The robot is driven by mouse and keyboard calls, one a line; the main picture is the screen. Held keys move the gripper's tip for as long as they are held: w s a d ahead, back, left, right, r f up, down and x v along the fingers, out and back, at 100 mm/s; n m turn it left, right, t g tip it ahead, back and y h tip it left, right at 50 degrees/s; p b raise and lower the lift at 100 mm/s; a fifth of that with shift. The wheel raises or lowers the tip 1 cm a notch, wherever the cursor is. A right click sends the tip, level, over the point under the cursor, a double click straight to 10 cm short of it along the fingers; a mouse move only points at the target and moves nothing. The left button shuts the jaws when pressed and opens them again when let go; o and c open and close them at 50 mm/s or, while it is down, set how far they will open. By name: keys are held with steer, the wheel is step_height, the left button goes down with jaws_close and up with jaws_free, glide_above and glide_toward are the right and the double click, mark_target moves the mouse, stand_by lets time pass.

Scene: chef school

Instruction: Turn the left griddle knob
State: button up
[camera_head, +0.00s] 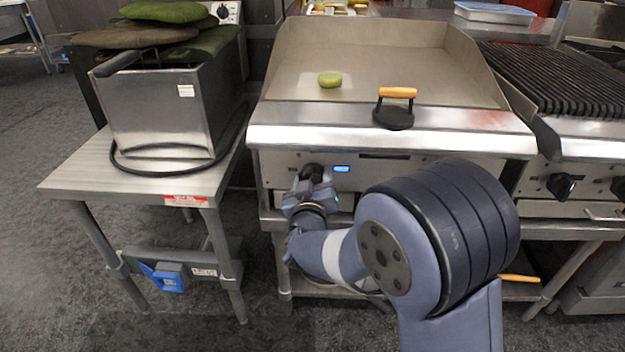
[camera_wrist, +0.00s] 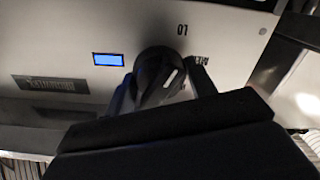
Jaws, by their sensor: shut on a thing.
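The left griddle knob (camera_wrist: 158,75) is black with a white mark. It sits on the steel front panel of the griddle (camera_head: 375,165). My gripper (camera_head: 312,178) is at this knob and shut on it. In the wrist view my gripper's fingers (camera_wrist: 160,88) lie on either side of the knob. The white mark is tilted, and the letters "LO" are printed on the panel near the knob. A lit blue display (camera_wrist: 108,59) is beside the knob, and it also shows in the head view (camera_head: 342,169).
A green round item (camera_head: 330,80) and a black press with a wooden handle (camera_head: 397,93) rest on the griddle top. A steel fryer (camera_head: 160,110) stands on a side table (camera_head: 80,178) at left. A grill (camera_head: 560,85) with black knobs adjoins at right.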

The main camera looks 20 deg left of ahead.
steer(key=m+b, duration=0.2)
steer(key=m, duration=0.1)
steer(key=m+b, duration=0.2)
steer(key=shift+d+f+m, duration=0.1)
steer(key=shift+f+m, duration=0.1)
steer(key=shift+m, duration=0.2)
steer(key=m+b, duration=0.3)
steer(key=m, duration=0.2)
steer(key=shift+m, duration=0.3)
steer(key=o, duration=0.7)
steer(key=shift+r, duration=0.1)
steer(key=p+v, duration=0.2)
steer(key=v, duration=0.8)
steer(key=shift+s, duration=0.4)
